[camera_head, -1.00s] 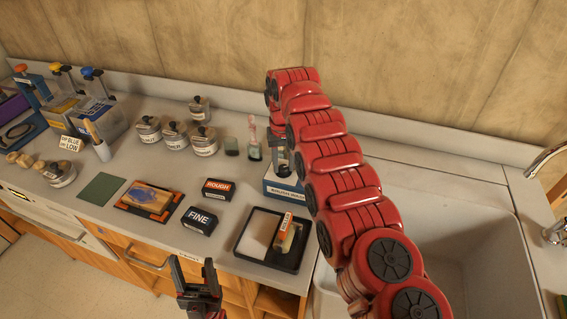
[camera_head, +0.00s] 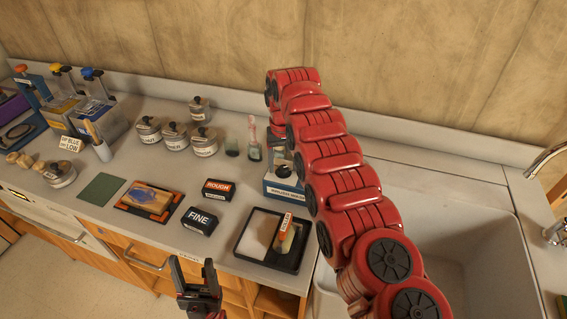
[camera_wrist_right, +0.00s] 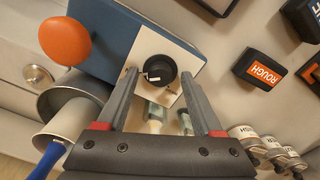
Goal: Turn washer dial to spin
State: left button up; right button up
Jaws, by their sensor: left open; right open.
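The washer (camera_head: 283,189) is a blue box with a pale top and front label, standing beside the sink in the head view. Its round black dial (camera_head: 284,170) is on the pale face. In the right wrist view the dial (camera_wrist_right: 160,71) shows a white mark toward its left side, with small marks around it on the plate. My right gripper (camera_wrist_right: 159,76) is open, its fingers on either side of the dial in that view; I cannot tell whether they touch it. My left gripper (camera_head: 195,276) is open and empty before the counter's front edge.
A black tray (camera_head: 245,254) with a labelled block lies in front of the washer. ROUGH (camera_head: 218,189) and FINE (camera_head: 199,221) blocks lie to its left. Glass bottles and lidded jars (camera_head: 204,142) stand behind. The sink (camera_head: 450,235) is at right.

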aim_at(284, 168)
jog(key=shift+r, duration=0.1)
notch_tip(284, 168, up, 17)
jog(key=p, duration=1.6)
jog(key=shift+p, duration=0.4)
jog(key=shift+r, duration=0.1)
